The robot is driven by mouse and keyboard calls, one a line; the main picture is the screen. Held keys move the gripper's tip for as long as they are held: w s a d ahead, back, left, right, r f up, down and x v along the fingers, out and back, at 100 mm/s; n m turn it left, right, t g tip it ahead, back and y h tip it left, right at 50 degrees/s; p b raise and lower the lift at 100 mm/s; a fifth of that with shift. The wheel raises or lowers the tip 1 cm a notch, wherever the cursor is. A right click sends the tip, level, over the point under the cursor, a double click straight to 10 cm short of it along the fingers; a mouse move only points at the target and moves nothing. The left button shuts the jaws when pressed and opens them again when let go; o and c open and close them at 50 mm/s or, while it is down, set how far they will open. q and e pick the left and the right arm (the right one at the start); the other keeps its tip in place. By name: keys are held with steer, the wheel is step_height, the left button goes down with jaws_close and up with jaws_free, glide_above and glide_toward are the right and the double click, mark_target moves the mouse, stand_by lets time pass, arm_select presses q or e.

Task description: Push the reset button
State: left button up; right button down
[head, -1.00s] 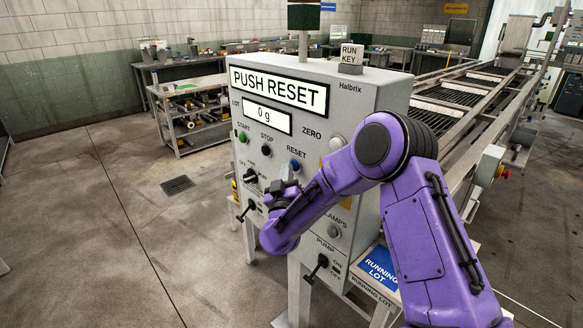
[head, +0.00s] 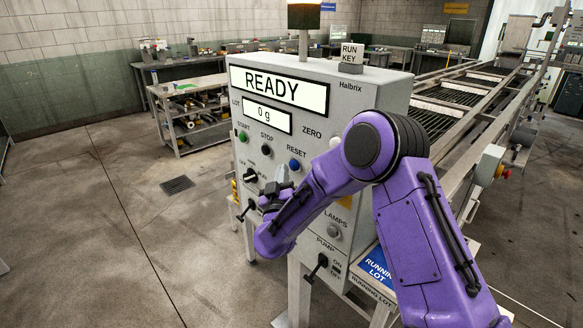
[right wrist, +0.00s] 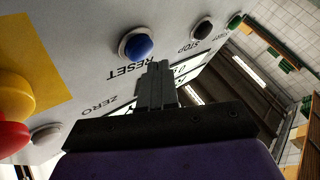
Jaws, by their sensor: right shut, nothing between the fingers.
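The blue RESET button (head: 294,165) is on the front of the grey control cabinet (head: 372,105), right of the black STOP button (head: 266,150) and the green START button (head: 243,137). The cabinet's upper display (head: 279,90) reads READY; the lower one reads 0 g. My right gripper (head: 284,178) is shut and empty, just below and left of the RESET button. In the right wrist view the blue button (right wrist: 137,46) shows whole, and the shut fingers (right wrist: 158,72) are beside it, apart from it in the picture. My left gripper is not in view.
Black knobs, including the PUMP switch (head: 317,266), stick out of the lower panel. A RUN KEY block (head: 351,55) stands on the cabinet top. A roller conveyor (head: 470,95) runs behind it. A yellow and red button (right wrist: 15,100) shows at left in the wrist view.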

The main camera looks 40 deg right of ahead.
steer(key=shift+s+a, duration=0.2)
steer(key=shift+a, duration=2.25)
